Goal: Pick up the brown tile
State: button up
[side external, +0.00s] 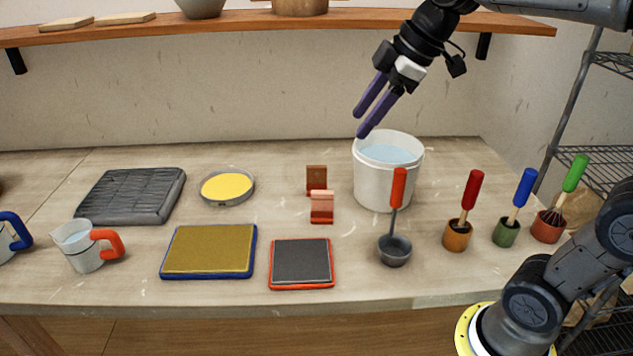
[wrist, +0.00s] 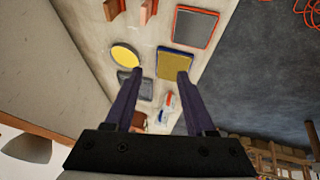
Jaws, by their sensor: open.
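A small dark brown tile (side external: 316,176) stands upright at the middle of the counter, just behind a lighter orange-brown block (side external: 321,203). I cannot tell from the side view whether the two touch. In the wrist view two brownish pieces show at the top edge, partly cut off: the left one (wrist: 112,8) and the right one (wrist: 147,10). They look apart there. My gripper (side external: 360,124) has two purple fingers. It is open and empty, high above the counter, up and to the right of the brown tile. Its fingers also show in the wrist view (wrist: 160,74).
A white bucket (side external: 374,183) stands right of the brown tile, below my gripper. A ladle (side external: 394,251) and several handled tools in pots are further right. A yellow dish (side external: 228,187), gold tray (side external: 210,251) and red-framed tray (side external: 301,263) lie nearby. A shelf (side external: 280,22) runs above.

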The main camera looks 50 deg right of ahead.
jog(key=w+d+f+n, duration=0.1)
jog(key=w+d+f, duration=0.15)
jog(key=w, duration=0.55)
jog(key=m+g+y, duration=0.1)
jog(key=m+g, duration=0.1)
send_over(317, 177)
jog(key=d, duration=0.2)
jog(key=f, duration=1.8)
jog(key=shift+s+f, duration=0.25)
jog(key=shift+s+x, duration=0.15)
jog(key=shift+x, duration=1.45)
jog(key=shift+s+x, duration=0.15)
jog(key=shift+x, duration=1.45)
jog(key=shift+s, duration=0.1)
grip_shut()
